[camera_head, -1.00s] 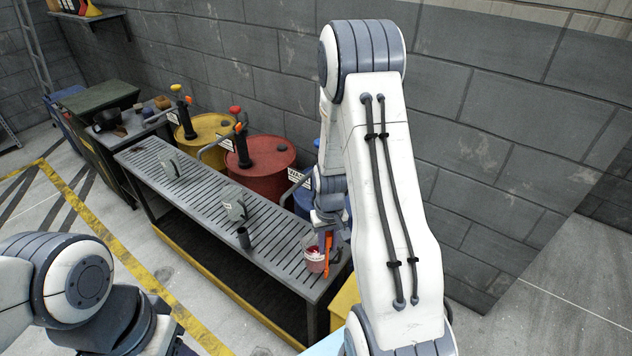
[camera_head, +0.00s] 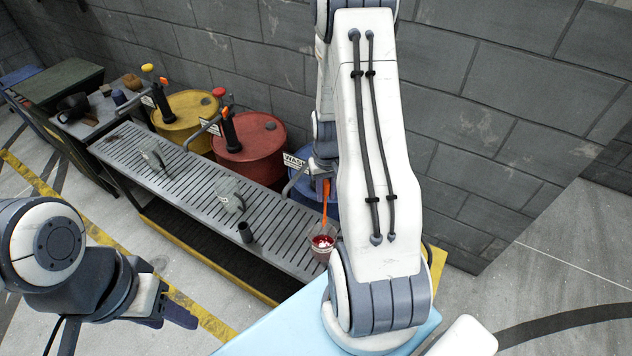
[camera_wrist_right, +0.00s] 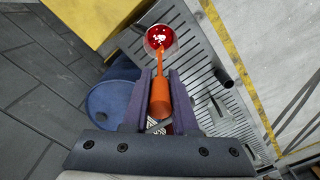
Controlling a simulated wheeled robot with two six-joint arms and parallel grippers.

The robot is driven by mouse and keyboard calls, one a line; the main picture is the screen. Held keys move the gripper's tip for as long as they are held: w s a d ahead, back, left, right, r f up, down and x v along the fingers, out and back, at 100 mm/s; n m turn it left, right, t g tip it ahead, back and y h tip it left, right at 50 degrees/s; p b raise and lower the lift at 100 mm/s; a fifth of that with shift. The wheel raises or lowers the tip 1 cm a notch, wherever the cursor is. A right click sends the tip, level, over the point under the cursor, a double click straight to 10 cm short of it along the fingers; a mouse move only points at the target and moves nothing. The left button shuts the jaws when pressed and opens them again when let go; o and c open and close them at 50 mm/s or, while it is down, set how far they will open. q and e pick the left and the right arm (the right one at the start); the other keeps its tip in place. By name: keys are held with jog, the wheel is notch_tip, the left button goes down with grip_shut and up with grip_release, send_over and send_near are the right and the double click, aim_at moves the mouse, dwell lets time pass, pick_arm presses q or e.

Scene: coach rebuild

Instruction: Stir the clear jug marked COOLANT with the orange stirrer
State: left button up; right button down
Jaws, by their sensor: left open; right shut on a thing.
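A clear jug (camera_head: 323,250) with red liquid stands at the near right end of the slatted bench; no label on it is readable. My right gripper (camera_wrist_right: 160,78) is shut on the orange stirrer (camera_head: 326,200) by its thick handle (camera_wrist_right: 160,100). The stirrer hangs nearly upright, and its thin lower end reaches the jug's mouth. In the right wrist view the stirrer's tip meets the red liquid in the jug (camera_wrist_right: 160,40); how deep it goes I cannot tell. My left gripper (camera_head: 178,312) is open and empty at lower left, away from the bench.
A pale blue surface (camera_head: 285,325) lies in front.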

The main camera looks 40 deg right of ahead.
aim_at(324, 225)
jog(key=shift+f+b, duration=0.35)
jog(key=shift+f, duration=0.1)
jog(key=shift+w+a+f+b, duration=0.1)
jog(key=shift+w+f+b, duration=0.1)
jog(key=shift+f+b, duration=0.75)
notch_tip(324, 225, down, 4)
jog(key=b, duration=0.3)
jog(key=shift+s, duration=0.1)
notch_tip(324, 225, down, 11)
jog(key=b, duration=0.8)
jog(key=shift+r, duration=0.2)
